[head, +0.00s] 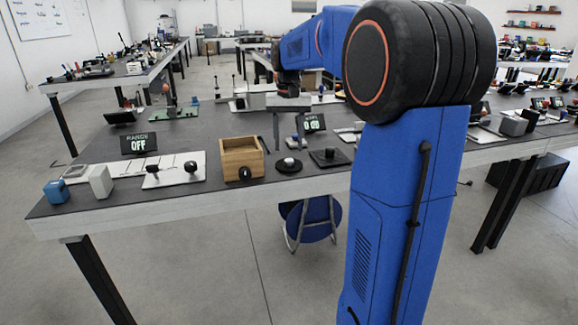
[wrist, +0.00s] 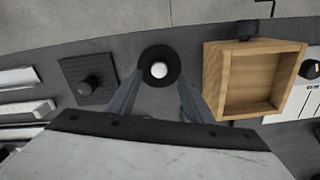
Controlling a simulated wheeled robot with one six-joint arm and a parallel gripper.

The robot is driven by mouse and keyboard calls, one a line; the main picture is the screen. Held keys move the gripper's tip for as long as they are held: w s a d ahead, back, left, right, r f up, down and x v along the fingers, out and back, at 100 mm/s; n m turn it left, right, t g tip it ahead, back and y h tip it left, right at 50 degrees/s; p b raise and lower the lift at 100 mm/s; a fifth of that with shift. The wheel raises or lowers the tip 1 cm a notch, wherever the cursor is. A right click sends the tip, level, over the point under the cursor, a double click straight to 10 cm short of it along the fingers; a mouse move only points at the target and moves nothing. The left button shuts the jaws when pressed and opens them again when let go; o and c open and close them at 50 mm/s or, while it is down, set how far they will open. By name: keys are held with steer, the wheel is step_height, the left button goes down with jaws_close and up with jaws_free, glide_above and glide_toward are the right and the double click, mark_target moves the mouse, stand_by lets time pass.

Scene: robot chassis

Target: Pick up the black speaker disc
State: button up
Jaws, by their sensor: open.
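The black speaker disc (head: 289,165) is round and flat with a white dome at its centre, and lies on the dark table near its front edge. It also shows in the wrist view (wrist: 147,79), at the upper middle. My gripper (head: 289,146) hangs fingers-down above the table, behind the disc in the head view. In the wrist view my gripper (wrist: 160,88) has its two fingers apart, with nothing between them. The fingertips point toward the disc and overlap its near side in the picture. Contact cannot be told.
An open wooden box (head: 241,158) with a black knob stands beside the disc; it also shows in the wrist view (wrist: 212,75). A dark square plate with a knob (head: 330,157) lies on the disc's other side. A small display (head: 314,123) stands behind.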

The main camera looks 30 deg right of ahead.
mark_target(289, 160)
steer(key=shift+s+f, duration=0.2)
steer(key=shift+f, duration=2.4)
jaws_close()
